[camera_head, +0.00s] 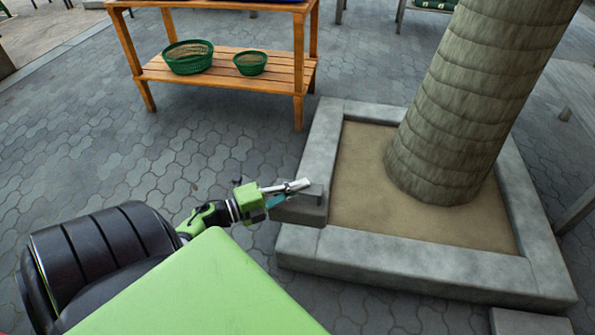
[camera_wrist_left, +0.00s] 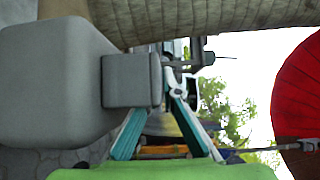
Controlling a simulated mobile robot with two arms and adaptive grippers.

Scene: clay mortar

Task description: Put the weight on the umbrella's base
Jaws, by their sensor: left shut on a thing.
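The weight (camera_head: 302,209) is a grey block with a smaller raised grip on top. My left gripper (camera_head: 292,188) is shut on that grip and holds the weight by the near left corner of the stone planter edge. In the left wrist view the weight (camera_wrist_left: 52,85) fills the left side, its grip by the fingers of my left gripper (camera_wrist_left: 166,75). A red rounded shape (camera_wrist_left: 302,95), perhaps an umbrella canopy, shows at the right there. I cannot make out the umbrella's base. My right gripper is not in view.
A square stone planter (camera_head: 400,256) with a thick trunk (camera_head: 455,110) stands at the right. A wooden shelf (camera_head: 220,72) holds green baskets (camera_head: 188,58). A grey slab (camera_head: 530,322) is at the bottom right. Paved floor is clear at the left.

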